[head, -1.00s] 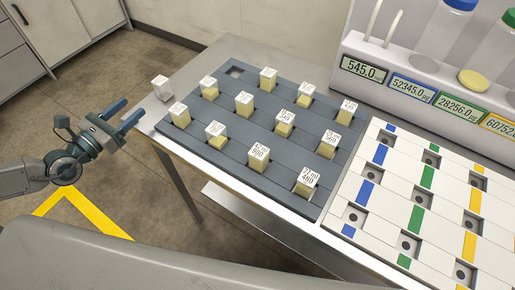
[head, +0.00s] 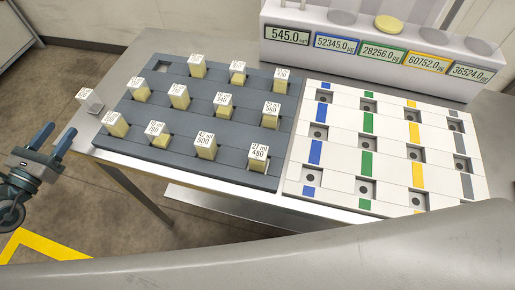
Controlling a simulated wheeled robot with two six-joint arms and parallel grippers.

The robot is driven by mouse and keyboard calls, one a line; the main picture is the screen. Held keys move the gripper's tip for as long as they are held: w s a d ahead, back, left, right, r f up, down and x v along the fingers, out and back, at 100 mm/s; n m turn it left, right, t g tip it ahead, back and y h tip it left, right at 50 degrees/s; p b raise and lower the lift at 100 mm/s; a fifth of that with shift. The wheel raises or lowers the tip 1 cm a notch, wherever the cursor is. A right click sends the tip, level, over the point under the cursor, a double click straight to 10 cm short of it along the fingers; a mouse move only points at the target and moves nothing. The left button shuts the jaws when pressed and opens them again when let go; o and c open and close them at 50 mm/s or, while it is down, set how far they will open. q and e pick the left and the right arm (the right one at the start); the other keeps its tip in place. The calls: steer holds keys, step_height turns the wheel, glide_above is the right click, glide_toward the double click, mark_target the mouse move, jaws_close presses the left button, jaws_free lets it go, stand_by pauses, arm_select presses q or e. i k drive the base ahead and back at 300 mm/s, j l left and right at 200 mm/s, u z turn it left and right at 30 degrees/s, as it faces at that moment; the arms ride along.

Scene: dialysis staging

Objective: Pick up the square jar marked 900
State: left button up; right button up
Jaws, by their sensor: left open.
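The square jar marked 900 (head: 204,151) stands in the front row of the grey rack (head: 237,172), with pale yellow contents and a white top reading 42 ml over 900. A jar marked 480 (head: 257,161) stands to its right and a shorter jar (head: 157,136) to its left. My left gripper (head: 54,136) is at the left edge of the view, open and empty, off the table's left side and well apart from the 900 jar. My right gripper is not in view.
Several similar jars fill the rack, with one empty slot (head: 162,67) at back left. A clear-sided jar (head: 92,103) sits on the table left of the rack. A white colour-striped board (head: 340,150) lies to the right. A display unit (head: 388,35) stands behind.

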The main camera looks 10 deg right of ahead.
mark_target(205, 145)
steer(key=k+l+z, duration=0.6)
steer(key=k+l, duration=0.15)
